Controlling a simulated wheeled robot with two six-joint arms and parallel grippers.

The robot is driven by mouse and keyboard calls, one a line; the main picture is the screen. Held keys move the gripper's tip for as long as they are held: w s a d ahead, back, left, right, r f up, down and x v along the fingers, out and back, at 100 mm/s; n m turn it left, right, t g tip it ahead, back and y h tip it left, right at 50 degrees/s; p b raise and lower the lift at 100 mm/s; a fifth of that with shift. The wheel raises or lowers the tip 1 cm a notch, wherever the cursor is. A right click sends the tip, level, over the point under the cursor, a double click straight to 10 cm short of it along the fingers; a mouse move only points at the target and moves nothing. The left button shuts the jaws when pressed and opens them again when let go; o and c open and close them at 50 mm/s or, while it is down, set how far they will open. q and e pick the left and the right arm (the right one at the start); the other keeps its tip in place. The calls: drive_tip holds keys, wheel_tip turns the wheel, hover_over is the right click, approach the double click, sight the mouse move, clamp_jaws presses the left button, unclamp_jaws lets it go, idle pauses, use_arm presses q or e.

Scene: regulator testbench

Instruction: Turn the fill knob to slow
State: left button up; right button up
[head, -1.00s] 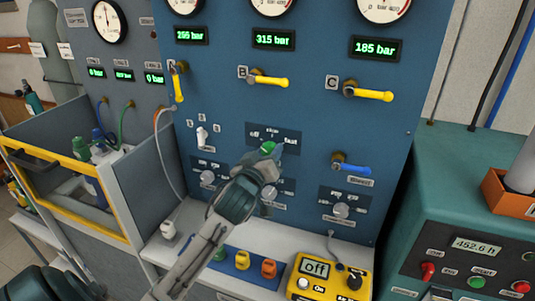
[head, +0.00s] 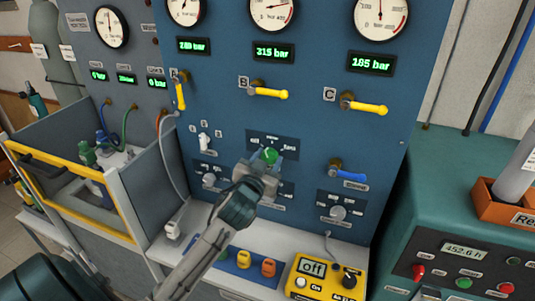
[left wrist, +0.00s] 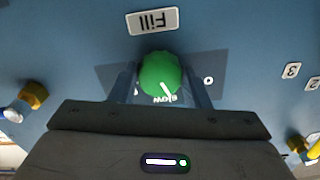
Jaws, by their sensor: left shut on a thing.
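The fill knob is a round green knob (head: 269,155) on a dark label plate (head: 290,141) in the middle of the blue panel. In the left wrist view the knob (left wrist: 160,74) is seen close, under an upside-down "Fill" label (left wrist: 152,20). Its white pointer line points down and slightly right, close to the "slow" mark (left wrist: 164,99). The "off" mark at the right is partly seen. My left gripper (head: 268,164) is shut on the knob, one finger on each side (left wrist: 160,84). My right gripper is not in view.
Yellow valve handles (head: 270,93) stick out above the knob, and a blue handle (head: 350,174) is at its right. Grey knobs (head: 338,213) sit lower on the panel. A yellow box reading "off" (head: 326,280) stands on the white ledge below.

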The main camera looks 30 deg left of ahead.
use_arm(q)
drive_tip(key=shift+m+p, duration=1.1)
drive_tip(key=shift+m, duration=0.8)
drive_tip(key=o, duration=1)
drive_tip(key=shift+s, duration=0.1)
drive_tip(key=shift+s+d+f, duration=0.1)
drive_tip(key=shift+s, duration=0.2)
drive_tip(key=b+v, duration=0.3)
drive_tip(key=v, duration=0.7)
drive_tip(key=shift+b, duration=0.3)
